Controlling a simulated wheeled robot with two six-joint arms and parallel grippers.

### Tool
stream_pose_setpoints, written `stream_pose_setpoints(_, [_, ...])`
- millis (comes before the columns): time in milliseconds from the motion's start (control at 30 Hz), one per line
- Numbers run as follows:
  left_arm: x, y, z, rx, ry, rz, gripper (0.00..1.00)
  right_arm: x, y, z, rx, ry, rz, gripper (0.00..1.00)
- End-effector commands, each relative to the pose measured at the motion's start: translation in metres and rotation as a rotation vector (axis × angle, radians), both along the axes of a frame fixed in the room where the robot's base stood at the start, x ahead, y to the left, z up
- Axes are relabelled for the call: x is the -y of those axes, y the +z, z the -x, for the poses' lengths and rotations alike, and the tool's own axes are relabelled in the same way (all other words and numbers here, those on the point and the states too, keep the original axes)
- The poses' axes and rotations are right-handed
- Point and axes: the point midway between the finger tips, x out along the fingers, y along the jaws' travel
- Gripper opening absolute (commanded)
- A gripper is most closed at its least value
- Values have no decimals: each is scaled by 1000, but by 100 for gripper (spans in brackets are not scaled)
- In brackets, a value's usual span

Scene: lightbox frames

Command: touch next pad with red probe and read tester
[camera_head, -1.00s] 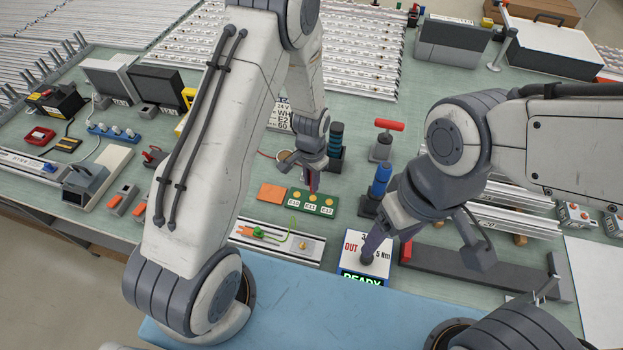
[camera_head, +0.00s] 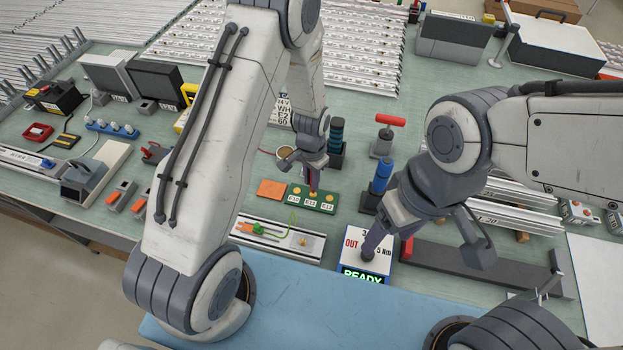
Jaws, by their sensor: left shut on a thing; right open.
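My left gripper (camera_head: 313,172) is shut on the red probe (camera_head: 313,183), which points down. Its tip is at the middle pad of the green pad board (camera_head: 329,200); whether it touches is too small to tell. The board has three gold pads with labels that look like E10, E11 and E12. The tester (camera_head: 362,258) is a white box at the front with a green READY display and a red OUT mark. My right gripper (camera_head: 425,250) is open and empty, with one finger in front of the tester, covering part of its face.
An orange block (camera_head: 271,190) lies left of the pad board. A rail with a green clip (camera_head: 258,228) lies in front of it. A blue-handled tool (camera_head: 380,178) stands to the right. A dark bar (camera_head: 485,268) lies right of the tester.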

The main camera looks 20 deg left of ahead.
Motion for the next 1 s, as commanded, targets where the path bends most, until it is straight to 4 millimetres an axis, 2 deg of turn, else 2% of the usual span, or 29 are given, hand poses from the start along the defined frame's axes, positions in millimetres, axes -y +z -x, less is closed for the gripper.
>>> stream_pose_setpoints(1000, [0, -12, 0, 0, 0, 0, 0, 0, -10, 0, 0, 0, 0, 69])
